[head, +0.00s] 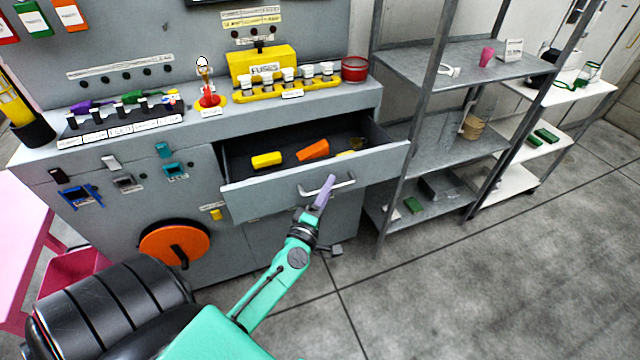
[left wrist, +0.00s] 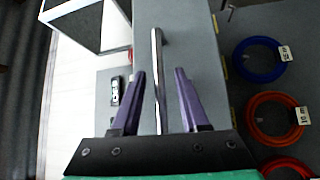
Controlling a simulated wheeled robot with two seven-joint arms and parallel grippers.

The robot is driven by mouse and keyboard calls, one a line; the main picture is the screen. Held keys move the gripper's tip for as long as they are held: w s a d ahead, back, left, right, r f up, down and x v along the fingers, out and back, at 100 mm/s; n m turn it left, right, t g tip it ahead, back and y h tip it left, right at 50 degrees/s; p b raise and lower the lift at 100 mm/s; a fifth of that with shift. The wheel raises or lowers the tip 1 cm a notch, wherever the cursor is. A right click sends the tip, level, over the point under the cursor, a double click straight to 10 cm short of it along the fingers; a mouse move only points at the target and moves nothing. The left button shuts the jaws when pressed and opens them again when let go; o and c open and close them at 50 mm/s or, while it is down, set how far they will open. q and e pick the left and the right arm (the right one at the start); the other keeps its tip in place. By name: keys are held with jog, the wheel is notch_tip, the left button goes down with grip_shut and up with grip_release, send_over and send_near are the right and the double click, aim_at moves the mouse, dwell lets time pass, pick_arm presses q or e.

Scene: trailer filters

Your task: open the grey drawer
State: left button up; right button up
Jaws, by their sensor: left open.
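The grey drawer (head: 265,195) stands pulled out of the grey cabinet, its inside showing in the head view. A yellow block (head: 266,160) and an orange block (head: 313,149) lie in it. Its metal bar handle (head: 343,187) is on the front panel. My left gripper (head: 326,188) is at the handle, with purple fingers. In the left wrist view the open fingers (left wrist: 159,75) stand either side of the handle bar (left wrist: 157,60), with gaps on both sides. The drawer front (left wrist: 190,45) lies behind them. My right gripper is not in view.
A grey metal shelf rack (head: 440,65) stands close to the drawer's right. An orange wheel (head: 172,243) is on the cabinet front below left. A yellow fuse box (head: 262,66) and a red tin (head: 355,68) stand on the cabinet top. The floor (head: 440,290) at front right is clear.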

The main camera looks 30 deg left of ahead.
pick_arm(q)
jog(key=b+v, duration=0.3)
jog(key=v, duration=1.1)
jog(key=shift+s+r, duration=0.1)
jog(key=shift+s, duration=0.05)
